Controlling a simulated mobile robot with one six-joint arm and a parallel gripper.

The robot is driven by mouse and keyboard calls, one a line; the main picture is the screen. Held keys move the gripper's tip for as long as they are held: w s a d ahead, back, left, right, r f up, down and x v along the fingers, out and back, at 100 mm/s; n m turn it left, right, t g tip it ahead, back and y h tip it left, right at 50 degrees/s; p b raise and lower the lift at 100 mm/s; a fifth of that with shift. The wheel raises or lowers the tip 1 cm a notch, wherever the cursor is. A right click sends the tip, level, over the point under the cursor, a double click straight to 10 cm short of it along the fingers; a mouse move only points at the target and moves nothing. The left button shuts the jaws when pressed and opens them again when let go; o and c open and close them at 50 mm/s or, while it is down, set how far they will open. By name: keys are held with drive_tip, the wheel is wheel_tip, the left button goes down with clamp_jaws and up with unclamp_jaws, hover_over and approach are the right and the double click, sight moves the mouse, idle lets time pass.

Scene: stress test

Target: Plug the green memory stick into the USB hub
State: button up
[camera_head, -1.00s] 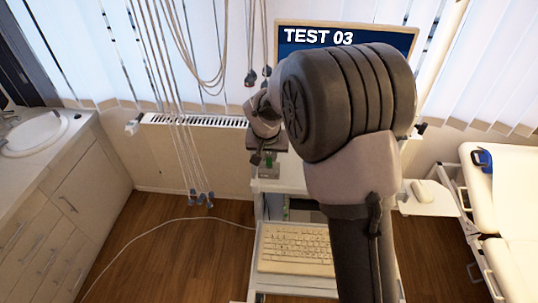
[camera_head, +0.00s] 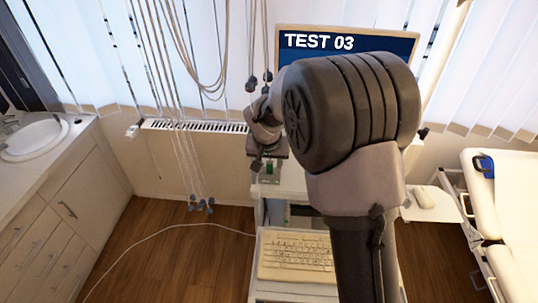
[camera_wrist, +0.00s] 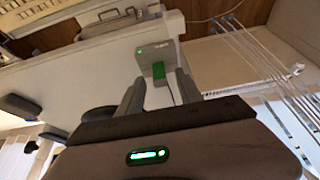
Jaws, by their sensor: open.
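The green memory stick (camera_wrist: 159,72) shows in the wrist view between my two fingers. Its far end meets the near face of the grey USB hub (camera_wrist: 153,51), which has a small green light. I cannot tell how deep it sits in the hub. My gripper (camera_wrist: 158,85) is open, with a finger on each side of the stick and gaps between. In the head view my gripper (camera_head: 268,152) is small and partly behind my arm. The green stick (camera_head: 269,169) shows just below it, over the cart top.
A keyboard (camera_head: 296,255) lies on a lower shelf of the cart. The monitor (camera_head: 347,46) stands behind my arm. Cables (camera_head: 185,110) hang to the left. A mouse (camera_head: 424,197) sits on a side shelf, with a bed (camera_head: 515,200) at the right.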

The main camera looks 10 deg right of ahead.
drive_tip(key=v, duration=1.7)
drive_tip(key=shift+p, duration=0.45)
